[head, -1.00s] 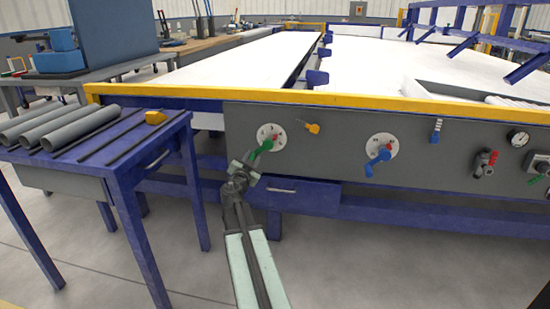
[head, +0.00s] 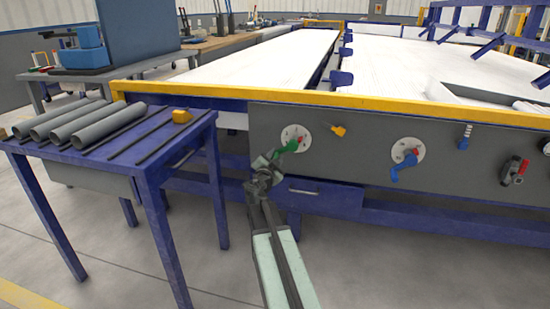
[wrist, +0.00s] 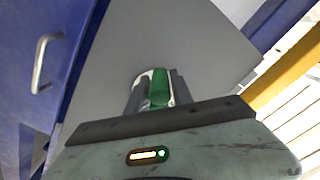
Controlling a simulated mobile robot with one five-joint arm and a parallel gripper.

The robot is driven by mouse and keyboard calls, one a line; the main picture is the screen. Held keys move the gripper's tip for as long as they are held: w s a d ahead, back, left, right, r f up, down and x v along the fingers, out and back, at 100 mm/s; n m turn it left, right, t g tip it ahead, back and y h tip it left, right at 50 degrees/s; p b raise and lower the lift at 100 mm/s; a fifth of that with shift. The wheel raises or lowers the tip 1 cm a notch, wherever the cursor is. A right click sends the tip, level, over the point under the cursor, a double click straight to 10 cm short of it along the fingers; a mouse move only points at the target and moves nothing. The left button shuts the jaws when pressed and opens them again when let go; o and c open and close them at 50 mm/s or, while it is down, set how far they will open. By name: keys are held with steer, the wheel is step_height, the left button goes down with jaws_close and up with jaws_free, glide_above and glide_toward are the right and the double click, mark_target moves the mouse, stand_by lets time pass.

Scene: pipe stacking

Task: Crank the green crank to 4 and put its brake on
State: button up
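The green crank (head: 289,146) is on a white round dial (head: 298,134) on the grey front panel, its handle pointing to the lower left. The dial's marks are too small to read. My gripper (head: 272,158) is at the handle. In the wrist view the green handle (wrist: 159,88) stands between my two fingers (wrist: 157,95), with thin pale strips showing beside it, so the fingers look apart around it. A small yellow lever (head: 338,130) sits on the panel just right of the green crank's dial; whether it is the brake is not shown.
A blue crank (head: 403,166) on its own dial, a blue-and-white fitting (head: 464,137) and a red-handled valve (head: 515,170) are farther right. A blue table (head: 150,165) with grey pipes (head: 107,125) stands at left. A drawer handle (head: 303,190) is below the panel.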

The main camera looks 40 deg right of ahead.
steer(key=shift+o, duration=1.2)
steer(key=shift+r, duration=0.2)
steer(key=shift+a, duration=0.1)
steer(key=shift+a, duration=0.15)
steer(key=v, duration=0.7)
steer(key=shift+s+a, duration=0.2)
steer(key=shift+s, duration=0.1)
